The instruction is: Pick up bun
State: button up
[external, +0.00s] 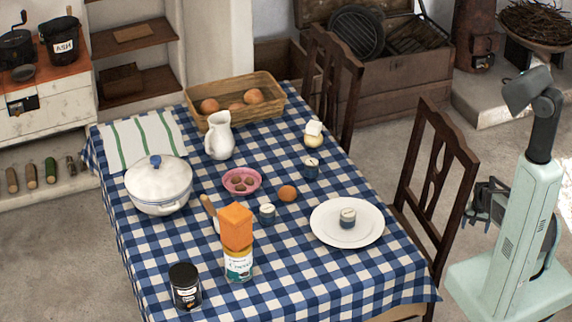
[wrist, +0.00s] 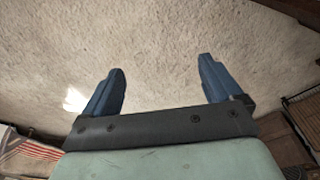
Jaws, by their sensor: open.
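A round brown bun (external: 287,193) sits on the checked tablecloth, between the pink bowl and the white plate. More bun-like brown rounds (external: 253,96) lie in the wicker basket (external: 277,112) at the far end of the table. My gripper (wrist: 162,68) is open and empty in the wrist view, its two blue fingers wide apart before a pale, rough surface. No bun shows in the wrist view. My arm stands to the right of the table in the external view, clear of the bun; its fingers cannot be made out there.
The table (external: 330,288) also carries a white pot (external: 158,188), a pitcher (external: 219,137), a pink bowl (external: 229,188), an orange block on a can (external: 238,265), a dark jar (external: 185,287), small jars and a plate (external: 322,232). Chairs (external: 436,185) stand between my arm and the table.

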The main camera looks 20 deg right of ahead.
jog(key=w+d+r+m+t+h, duration=0.1)
jog(key=w+d+r, duration=0.2)
jog(key=w+r, duration=0.65)
jog(key=w+d+r+t, duration=0.1)
jog(key=w+d+r, duration=0.3)
jog(key=w+r, duration=0.55)
jog(key=w+d+r+m+t+h, duration=0.1)
jog(key=w+d+r, duration=0.2)
jog(key=w+r, duration=0.65)
jog(key=w+a+r, duration=0.4)
jog(key=w+r, duration=0.3)
jog(key=w+a+r, duration=0.3)
jog(key=w+r, duration=0.4)
jog(key=r, duration=0.1)
jog(key=a+r+n+y, duration=0.15)
jog(key=a+n, duration=0.35)
jog(key=a, duration=1.5)
jog(key=r+n+g+y, duration=0.15)
jog(key=n+g, duration=0.25)
jog(key=n, duration=1.4)
send_over(287, 188)
notch_tip(287, 188, down, 14)
jog(key=shift+r, duration=0.2)
jog(key=c, duration=0.8)
